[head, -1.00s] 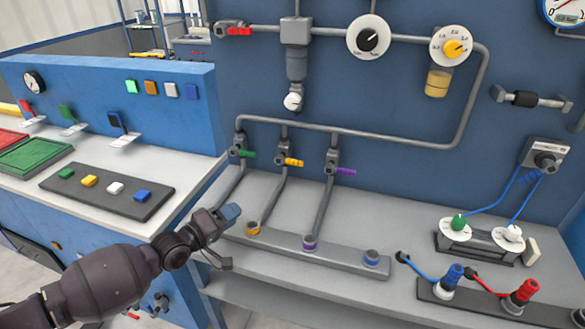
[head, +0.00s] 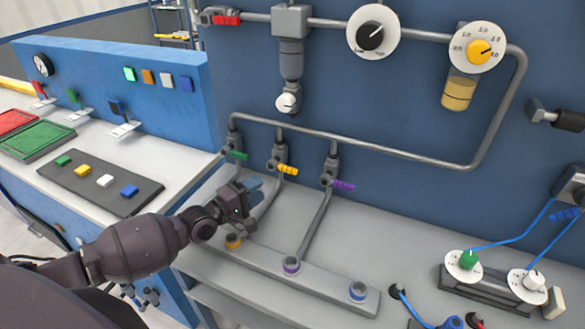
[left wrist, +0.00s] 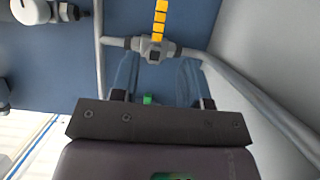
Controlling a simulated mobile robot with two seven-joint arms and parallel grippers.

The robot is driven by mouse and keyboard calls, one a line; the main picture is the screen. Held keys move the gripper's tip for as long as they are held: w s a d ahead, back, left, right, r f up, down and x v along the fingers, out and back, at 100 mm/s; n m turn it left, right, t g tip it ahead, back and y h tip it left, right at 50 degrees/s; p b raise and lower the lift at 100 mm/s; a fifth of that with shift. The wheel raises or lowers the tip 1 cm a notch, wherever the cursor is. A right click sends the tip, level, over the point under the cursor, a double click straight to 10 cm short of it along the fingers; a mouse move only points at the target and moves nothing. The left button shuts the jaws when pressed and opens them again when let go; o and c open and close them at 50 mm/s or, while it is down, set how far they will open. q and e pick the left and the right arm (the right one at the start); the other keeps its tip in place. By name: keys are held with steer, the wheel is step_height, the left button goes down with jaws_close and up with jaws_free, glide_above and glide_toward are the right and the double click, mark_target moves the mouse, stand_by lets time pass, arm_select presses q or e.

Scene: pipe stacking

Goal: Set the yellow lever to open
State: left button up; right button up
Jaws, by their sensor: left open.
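The yellow lever (head: 288,169) sits on the middle of three valves on the thin pipes below the long grey pipe. In the left wrist view the yellow lever (left wrist: 160,18) points to the top of the picture from its grey valve body (left wrist: 153,48). My left gripper (head: 255,186) is open and empty, just below and left of the yellow lever in the head view. In the left wrist view its bluish see-through fingers (left wrist: 157,75) are spread on either side below the valve body. They appear apart from the lever. My right gripper is not in view.
A green lever (head: 235,155) and a purple lever (head: 343,185) flank the yellow one closely. A grey rail with coloured sockets (head: 325,284) lies on the bench below. A button panel (head: 100,183) is at the left.

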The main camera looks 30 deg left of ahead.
mark_target(288, 171)
arm_select(q)
steer(key=x, duration=1)
steer(key=shift+w+d, duration=0.1)
steer(key=shift+d, duration=0.05)
jaws_close()
